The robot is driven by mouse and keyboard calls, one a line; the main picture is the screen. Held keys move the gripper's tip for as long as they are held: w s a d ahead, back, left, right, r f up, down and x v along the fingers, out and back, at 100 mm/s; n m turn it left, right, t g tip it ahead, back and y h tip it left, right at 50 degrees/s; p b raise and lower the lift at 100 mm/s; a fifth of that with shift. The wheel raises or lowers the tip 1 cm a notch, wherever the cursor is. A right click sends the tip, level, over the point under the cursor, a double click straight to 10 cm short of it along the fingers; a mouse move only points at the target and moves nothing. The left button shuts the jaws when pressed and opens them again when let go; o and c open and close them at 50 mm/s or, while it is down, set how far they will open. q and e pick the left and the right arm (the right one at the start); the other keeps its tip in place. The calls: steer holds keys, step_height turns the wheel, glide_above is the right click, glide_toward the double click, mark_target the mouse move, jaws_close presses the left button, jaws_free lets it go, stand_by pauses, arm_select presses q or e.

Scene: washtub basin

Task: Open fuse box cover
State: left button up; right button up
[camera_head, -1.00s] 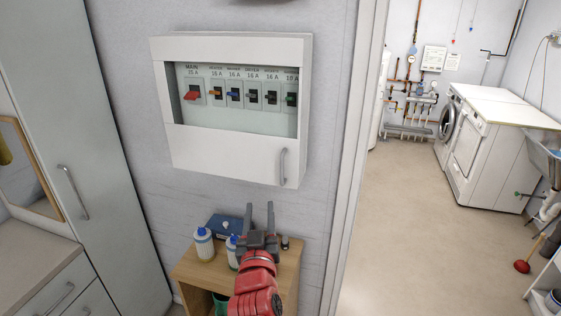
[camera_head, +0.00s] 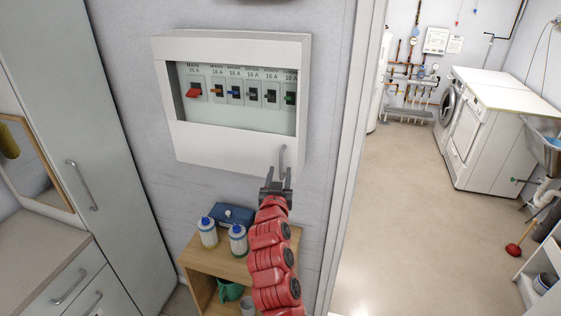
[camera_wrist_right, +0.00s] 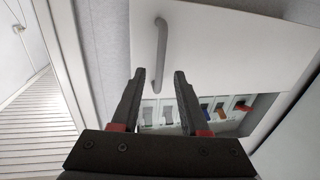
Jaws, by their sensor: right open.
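The white fuse box (camera_head: 230,42) hangs on the wall, with a row of breaker switches (camera_head: 250,94) behind a window. Its cover (camera_head: 215,145) has a grey vertical handle (camera_head: 282,158) at the lower right. My right gripper (camera_head: 276,174) is at the lower end of the handle in the head view, partly overlapping it. In the right wrist view the open fingers (camera_wrist_right: 158,75) point at the cover (camera_wrist_right: 220,40), and the handle (camera_wrist_right: 160,50) shows beyond and between the fingertips. I cannot tell whether they touch it. My left gripper is not in view.
A small wooden shelf (camera_head: 208,268) below the box holds two bottles (camera_head: 208,234) and a blue box (camera_head: 233,214). A tall cabinet (camera_head: 75,110) stands at the left. A door frame (camera_head: 352,150) is close on the right, with open floor beyond.

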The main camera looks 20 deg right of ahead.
steer(key=shift+p+x, duration=0.4)
steer(key=shift+x, duration=1.1)
jaws_close()
stand_by(0.4)
